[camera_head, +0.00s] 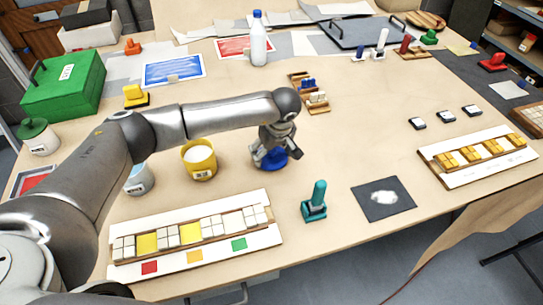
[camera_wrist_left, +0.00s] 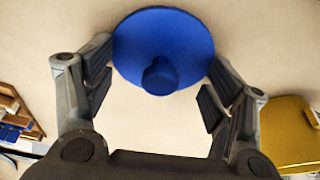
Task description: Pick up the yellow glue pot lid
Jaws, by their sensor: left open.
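The yellow glue pot (camera_head: 200,172) stands uncovered with white contents, left of my left gripper (camera_head: 268,153) in the head view. I cannot make out a separate yellow lid. A round blue lid with a knob (camera_head: 272,160) lies on the table under my left gripper. In the left wrist view, the blue lid (camera_wrist_left: 165,38) lies flat ahead of my left gripper (camera_wrist_left: 158,88). Its fingers are apart on either side of the knob, with nothing held. A yellow thing (camera_wrist_left: 284,135) is cut off at the right edge there. My right gripper is not seen.
A pot with a blue label (camera_head: 140,180) stands left of the yellow pot, partly behind my arm. A tile panel (camera_head: 195,235) lies at the front and a teal-handled tool (camera_head: 315,203) to its right. A wooden rack (camera_head: 310,95) stands behind the gripper.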

